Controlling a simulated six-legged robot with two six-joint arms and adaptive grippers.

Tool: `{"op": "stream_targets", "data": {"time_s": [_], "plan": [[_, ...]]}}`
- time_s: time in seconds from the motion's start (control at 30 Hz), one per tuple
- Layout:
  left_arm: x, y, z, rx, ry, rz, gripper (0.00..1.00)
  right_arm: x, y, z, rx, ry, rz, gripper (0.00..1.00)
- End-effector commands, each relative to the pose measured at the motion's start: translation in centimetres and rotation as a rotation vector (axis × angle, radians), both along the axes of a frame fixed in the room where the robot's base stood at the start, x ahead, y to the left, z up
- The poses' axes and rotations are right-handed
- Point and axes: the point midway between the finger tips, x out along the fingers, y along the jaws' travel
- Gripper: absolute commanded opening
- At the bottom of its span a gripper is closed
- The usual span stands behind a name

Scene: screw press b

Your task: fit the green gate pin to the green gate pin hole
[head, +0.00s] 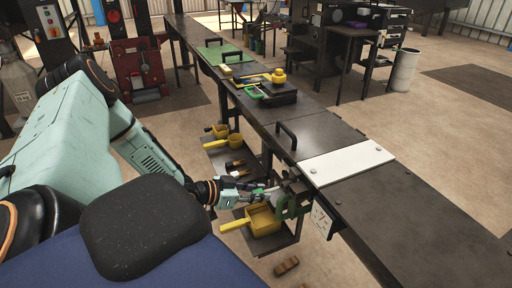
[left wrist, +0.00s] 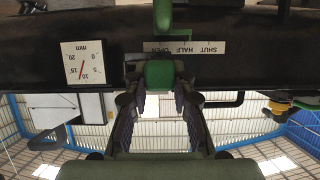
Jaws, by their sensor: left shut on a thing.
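My left gripper (head: 266,190) reaches in from the left to the near side of the bench. In the left wrist view its fingers (left wrist: 159,102) are shut on a green piece (left wrist: 158,73), which I take to be the green gate pin. A second green part (left wrist: 164,16) shows just past it at the top of that view, by a plate marked SHUT, HALF, OPEN (left wrist: 185,47). In the head view a green bracket-like part (head: 293,204) stands right by the fingertips. The green gate pin hole cannot be made out. My right gripper is not in view.
A dial marked in mm (left wrist: 84,62) is beside the gripper in the left wrist view. Below the bench, a yellow scoop-like pan (head: 262,221) sits on a low shelf. A white plate (head: 346,162) lies on the dark bench top (head: 400,201), clear at the right. A black handle (head: 286,134) stands up.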

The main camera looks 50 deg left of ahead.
Motion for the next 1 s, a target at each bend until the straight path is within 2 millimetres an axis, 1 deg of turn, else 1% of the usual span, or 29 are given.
{"op": "stream_targets", "data": {"time_s": [0.67,1.0], "plan": [[1.9,-0.7,0.0,0.000,-0.001,-0.001,0.00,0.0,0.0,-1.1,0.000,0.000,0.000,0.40],[2.1,-0.8,0.0,0.000,-0.001,-0.001,0.00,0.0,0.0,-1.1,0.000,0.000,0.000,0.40]]}}
